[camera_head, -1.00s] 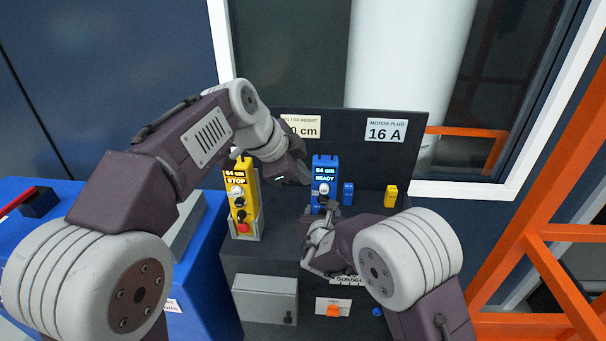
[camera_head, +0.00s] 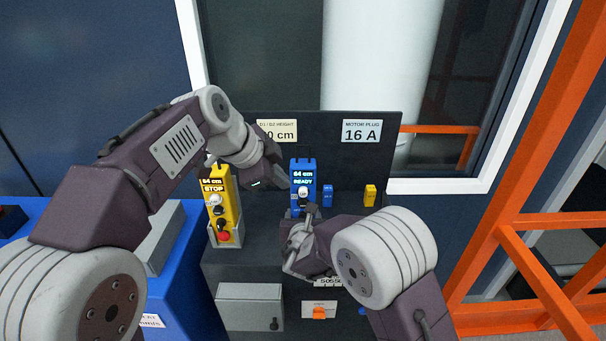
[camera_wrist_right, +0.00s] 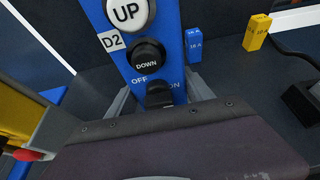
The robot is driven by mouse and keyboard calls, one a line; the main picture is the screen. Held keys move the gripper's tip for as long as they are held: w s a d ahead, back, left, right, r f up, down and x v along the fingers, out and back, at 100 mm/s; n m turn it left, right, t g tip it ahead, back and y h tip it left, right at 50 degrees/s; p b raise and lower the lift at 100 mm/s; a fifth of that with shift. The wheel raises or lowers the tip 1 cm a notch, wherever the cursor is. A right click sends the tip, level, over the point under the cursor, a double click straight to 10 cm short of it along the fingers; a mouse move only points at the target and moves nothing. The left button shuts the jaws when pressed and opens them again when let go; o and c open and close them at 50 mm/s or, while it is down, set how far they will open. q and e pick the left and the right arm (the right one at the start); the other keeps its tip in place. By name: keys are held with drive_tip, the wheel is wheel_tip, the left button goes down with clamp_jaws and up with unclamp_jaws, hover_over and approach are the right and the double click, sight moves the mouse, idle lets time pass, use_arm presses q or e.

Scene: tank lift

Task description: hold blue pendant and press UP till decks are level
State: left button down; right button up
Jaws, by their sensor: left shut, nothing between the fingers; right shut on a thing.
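The blue pendant (camera_head: 302,173) stands upright at the dark panel, its display reading 64 cm and READY. In the right wrist view its white UP button (camera_wrist_right: 128,12), black DOWN button (camera_wrist_right: 146,54) and OFF/ON switch (camera_wrist_right: 160,94) show, with a D2 label. My right gripper (camera_head: 308,212) is shut on the lower part of the blue pendant; its fingertips are partly hidden. My left gripper (camera_head: 284,181) is shut and empty, just left of the blue pendant's upper part. I cannot tell whether it touches. The decks cannot be made out.
A small blue plug (camera_head: 327,195) and a yellow plug (camera_head: 370,195) sit right of the blue pendant. A height label (camera_head: 277,131) and a 16 A label (camera_head: 362,131) are on the panel.

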drive_tip(key=o, duration=1.2)
